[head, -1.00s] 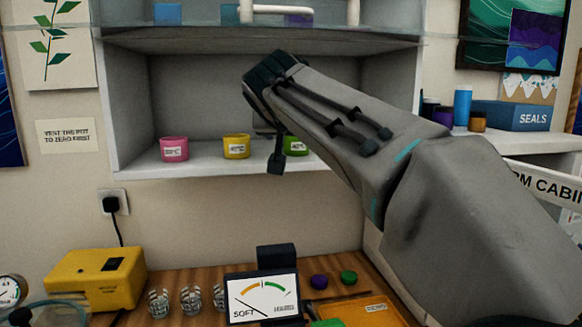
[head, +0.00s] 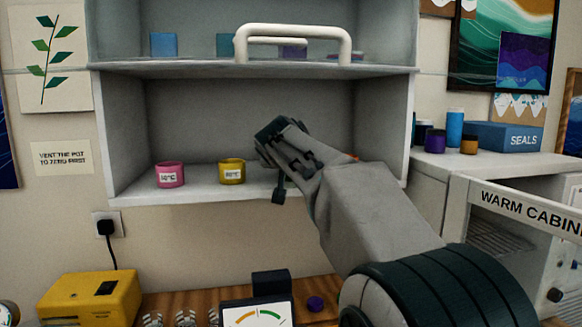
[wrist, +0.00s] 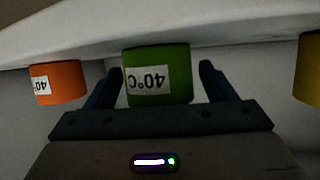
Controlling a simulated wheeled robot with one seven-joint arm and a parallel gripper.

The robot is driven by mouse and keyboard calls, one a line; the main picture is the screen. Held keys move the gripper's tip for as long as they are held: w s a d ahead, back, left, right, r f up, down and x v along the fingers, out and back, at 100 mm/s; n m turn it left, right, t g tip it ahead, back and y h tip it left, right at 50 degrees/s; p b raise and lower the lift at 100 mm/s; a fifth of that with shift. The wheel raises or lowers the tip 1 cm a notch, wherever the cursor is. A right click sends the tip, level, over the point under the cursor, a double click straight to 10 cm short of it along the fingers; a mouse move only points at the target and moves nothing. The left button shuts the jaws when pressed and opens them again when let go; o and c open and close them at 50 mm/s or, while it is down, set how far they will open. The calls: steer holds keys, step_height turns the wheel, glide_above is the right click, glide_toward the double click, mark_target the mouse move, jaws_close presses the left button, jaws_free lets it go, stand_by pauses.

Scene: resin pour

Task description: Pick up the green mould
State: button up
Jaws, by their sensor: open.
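The green mould (wrist: 158,77), with a 40°C label, stands between the two fingers of my gripper (wrist: 160,85) in the wrist view, which shows the scene upside down. My gripper is open, with a finger on each side of the mould and a visible gap at the right finger. I cannot tell whether the left finger touches it. In the head view my gripper (head: 283,168) is at the lower shelf, and the green mould is hidden behind it.
A yellow mould (head: 231,171) and a pink mould (head: 170,175) stand left of my gripper on the shelf (head: 135,190). An orange mould (wrist: 57,83) is on the green mould's other side. The upper shelf and a white handle (head: 292,30) are above.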

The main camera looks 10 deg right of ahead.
steer(key=shift+w+f, duration=0.15)
steer(key=shift+w, duration=0.2)
steer(key=shift+c, duration=0.4)
steer(key=c, duration=1)
